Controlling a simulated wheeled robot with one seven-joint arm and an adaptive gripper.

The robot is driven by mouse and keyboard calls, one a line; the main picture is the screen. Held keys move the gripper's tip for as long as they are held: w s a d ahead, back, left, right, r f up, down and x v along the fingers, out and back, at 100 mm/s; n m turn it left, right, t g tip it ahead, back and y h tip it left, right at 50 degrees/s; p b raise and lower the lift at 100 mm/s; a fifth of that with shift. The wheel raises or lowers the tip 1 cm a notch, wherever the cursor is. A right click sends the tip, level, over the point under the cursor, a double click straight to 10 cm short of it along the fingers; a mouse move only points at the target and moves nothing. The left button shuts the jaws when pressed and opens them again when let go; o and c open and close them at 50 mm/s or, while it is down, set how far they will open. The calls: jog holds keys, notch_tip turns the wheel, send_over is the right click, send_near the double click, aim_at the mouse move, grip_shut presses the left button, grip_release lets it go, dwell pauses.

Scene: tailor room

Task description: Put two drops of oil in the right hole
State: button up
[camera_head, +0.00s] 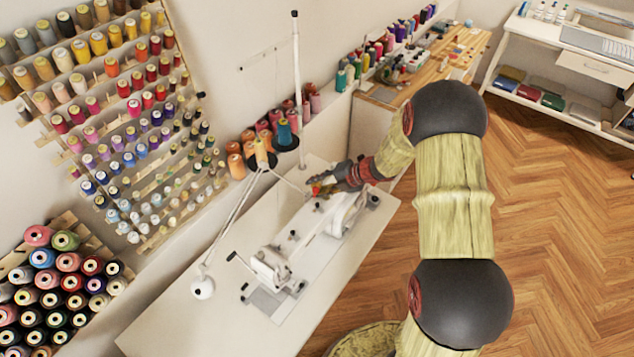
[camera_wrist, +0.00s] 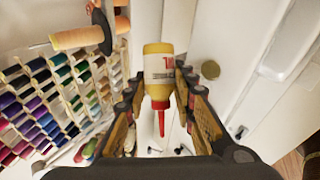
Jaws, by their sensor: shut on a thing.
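My gripper (camera_head: 322,186) is above the far end of the white sewing machine (camera_head: 325,226) on the white table. It is shut on a small oil bottle (camera_wrist: 158,62) with yellowish contents, a pale label and a red nozzle (camera_wrist: 160,118). In the wrist view the bottle sits between my two fingers (camera_wrist: 157,82), its nozzle pointing to the bottom of the picture. In the head view the bottle is only a small red and yellow patch. The oil holes cannot be made out, and no drop is visible.
A thread stand (camera_head: 262,158) with a tall pole rises behind the machine. A wall rack of spools (camera_head: 125,120) is at the left. The white table (camera_head: 180,310) has bare room at its near left. A wooden workbench (camera_head: 455,60) stands beyond.

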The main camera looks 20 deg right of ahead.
jog(key=shift+s+a+r+m+g+y+p, duration=0.15)
jog(key=shift+r+m+g+p, duration=0.15)
jog(key=shift+p, duration=1.35)
jog(key=shift+d+r+m+g+y+p, duration=0.15)
jog(key=shift+g+p, duration=0.3)
jog(key=shift+p, duration=1.15)
jog(key=shift+s+a+r+m+g+y+p, duration=0.15)
jog(key=shift+m+g+p, duration=0.15)
jog(key=shift+p, duration=1.35)
jog(key=shift+w, duration=0.1)
